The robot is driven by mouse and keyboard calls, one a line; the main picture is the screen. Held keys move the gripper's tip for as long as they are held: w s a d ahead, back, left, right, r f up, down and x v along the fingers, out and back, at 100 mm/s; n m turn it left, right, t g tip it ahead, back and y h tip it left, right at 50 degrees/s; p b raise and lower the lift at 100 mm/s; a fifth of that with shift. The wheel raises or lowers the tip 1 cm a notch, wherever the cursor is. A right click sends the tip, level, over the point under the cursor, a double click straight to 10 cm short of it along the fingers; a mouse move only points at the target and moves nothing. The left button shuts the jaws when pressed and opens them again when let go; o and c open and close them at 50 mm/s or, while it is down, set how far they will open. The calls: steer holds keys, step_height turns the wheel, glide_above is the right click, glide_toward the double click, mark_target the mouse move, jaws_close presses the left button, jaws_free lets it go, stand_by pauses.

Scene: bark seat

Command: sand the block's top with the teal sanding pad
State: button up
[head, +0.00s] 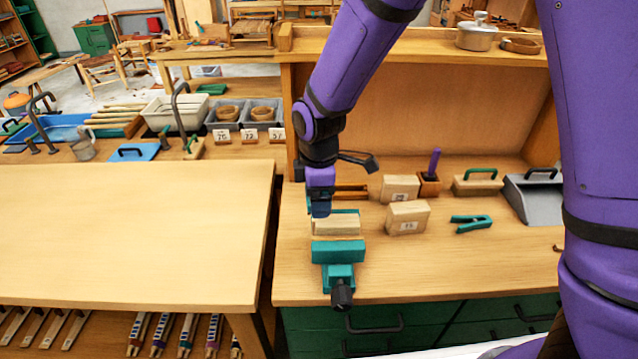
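A pale wooden block (337,226) is held in a teal vise (338,252) near the front left of the bench, with its top facing up. My gripper (320,211) points down at the left rear part of the block, close to its top. Whether it touches the block is unclear. A bit of teal shows beside and behind the fingers. I cannot tell whether this is the sanding pad or the vise's rear jaw. The fingers are too small and dark to show whether they are open or shut.
Two labelled wooden blocks (408,217) (399,187) stand right of the vise. A teal clip-like tool (471,223), a wooden block with a green handle (478,182), a purple-handled brush (433,163) and a grey dustpan (535,198) lie further right. The left table (130,235) is bare.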

steer(key=shift+r, duration=1.5)
steer(key=shift+s, duration=0.1)
